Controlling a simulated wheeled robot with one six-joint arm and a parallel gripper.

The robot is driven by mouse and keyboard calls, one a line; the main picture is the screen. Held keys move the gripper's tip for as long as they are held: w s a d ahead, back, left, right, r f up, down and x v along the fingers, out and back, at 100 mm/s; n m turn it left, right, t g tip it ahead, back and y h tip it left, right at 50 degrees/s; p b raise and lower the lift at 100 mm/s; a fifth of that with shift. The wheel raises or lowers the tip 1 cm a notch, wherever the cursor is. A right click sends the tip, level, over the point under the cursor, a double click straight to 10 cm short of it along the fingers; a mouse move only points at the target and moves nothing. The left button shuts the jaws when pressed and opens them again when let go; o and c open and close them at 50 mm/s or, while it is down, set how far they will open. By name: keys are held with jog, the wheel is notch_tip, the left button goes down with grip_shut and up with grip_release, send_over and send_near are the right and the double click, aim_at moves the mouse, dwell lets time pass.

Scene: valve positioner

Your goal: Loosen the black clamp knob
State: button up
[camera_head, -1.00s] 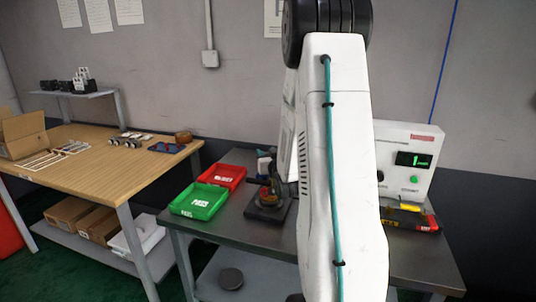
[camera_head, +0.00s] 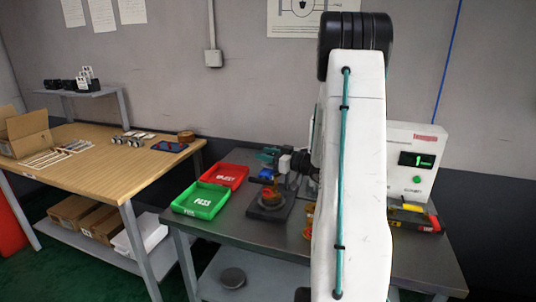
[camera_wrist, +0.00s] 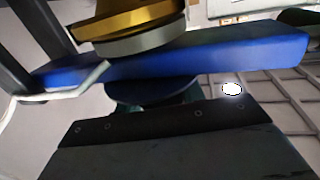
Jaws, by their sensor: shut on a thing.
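In the wrist view, a dark round knob (camera_wrist: 150,92) shows beneath a blue bar (camera_wrist: 210,58), close against my gripper's dark body. My gripper is shut on this knob, though the jaws' contact is mostly hidden. A brass disc with a grey rim (camera_wrist: 130,25) lies above the blue bar.
A green tray (camera_head: 200,200) and a red tray (camera_head: 222,176) stand left of the fixture. A white meter box (camera_head: 418,150) with a lit green display is at right, partly behind my arm. A small amber item (camera_head: 309,222) stands right of the fixture.

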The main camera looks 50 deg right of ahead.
jog(key=n+g+y, duration=0.1)
jog(key=y, duration=0.1)
jog(key=n+y, duration=0.2)
jog(key=n+g+y, duration=0.1)
jog(key=y, duration=0.1)
jog(key=shift+s+a+n+g+y, duration=0.2)
jog(key=shift+a+n+g+y, duration=0.05)
jog(key=shift+n+g+y, duration=0.05)
jog(key=shift+s+a+r+n+g+y, duration=0.1)
jog(key=shift+n+g+y, duration=0.8)
jog(key=shift+g+y, duration=0.15)
jog(key=shift+s+a+n+g+y, duration=0.1)
jog(key=shift+n+g+y, duration=0.85)
jog(key=shift+y, duration=0.1)
jog(key=o, duration=1)
jog(key=shift+d, duration=0.1)
jog(key=shift+c, duration=0.2)
jog(key=v, duration=0.7)
jog(key=shift+d, duration=0.3)
jog(key=shift+s, duration=0.15)
